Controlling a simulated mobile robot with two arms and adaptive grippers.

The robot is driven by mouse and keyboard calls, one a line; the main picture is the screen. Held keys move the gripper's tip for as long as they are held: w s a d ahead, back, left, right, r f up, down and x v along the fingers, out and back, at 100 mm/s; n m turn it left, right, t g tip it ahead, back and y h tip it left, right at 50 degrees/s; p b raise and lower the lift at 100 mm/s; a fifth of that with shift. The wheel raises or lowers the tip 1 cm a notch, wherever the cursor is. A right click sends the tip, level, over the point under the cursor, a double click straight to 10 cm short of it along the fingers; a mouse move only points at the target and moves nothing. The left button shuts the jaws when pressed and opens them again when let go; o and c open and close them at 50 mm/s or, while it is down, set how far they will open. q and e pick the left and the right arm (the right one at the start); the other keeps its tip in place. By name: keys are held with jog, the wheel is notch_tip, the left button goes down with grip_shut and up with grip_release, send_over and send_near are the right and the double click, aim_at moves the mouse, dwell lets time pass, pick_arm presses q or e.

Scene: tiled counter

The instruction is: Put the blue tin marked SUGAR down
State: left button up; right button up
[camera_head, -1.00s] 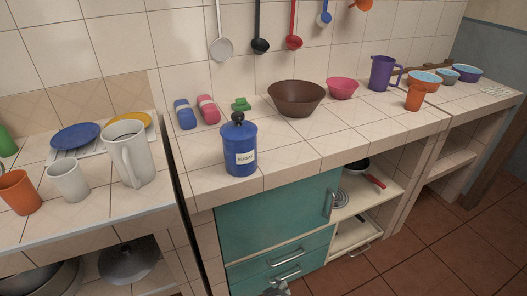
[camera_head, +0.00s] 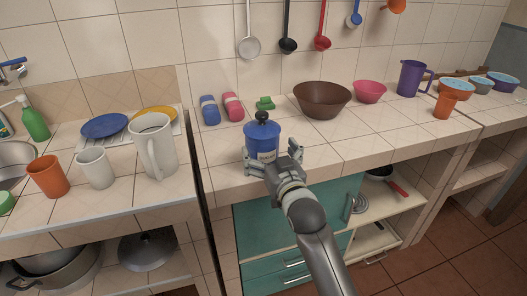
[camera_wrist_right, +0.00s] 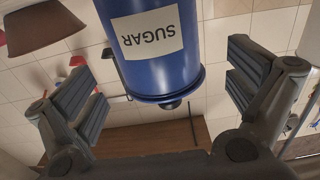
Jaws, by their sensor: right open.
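The blue tin marked SUGAR (camera_head: 262,138) stands upright on the tiled counter (camera_head: 345,148), close to its front edge, with its dark-knobbed lid on. My right gripper (camera_head: 273,157) is open at the front of the tin, one finger on each side. In the right wrist view the tin (camera_wrist_right: 152,68) appears upside down with its white label readable, between the spread fingers of the right gripper (camera_wrist_right: 165,88). Gaps show between the tin and both fingers there. The arm hides the lower front of the tin in the head view. My left gripper is not in view.
A brown bowl (camera_head: 321,100) stands to the right. A white pitcher (camera_head: 153,147) stands on the left counter, across a gap. Bare tiles lie right of the tin.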

jog(key=shift+f+x, duration=0.15)
jog(key=shift+x, duration=1.45)
jog(key=shift+f+x, duration=0.1)
jog(key=shift+x, duration=1.45)
jog(key=shift+d, duration=0.15)
jog(key=shift+r+p, duration=0.1)
jog(key=shift+p, duration=0.2)
jog(key=c, duration=1.4)
jog(key=shift+r, duration=0.15)
jog(key=shift+c, duration=0.2)
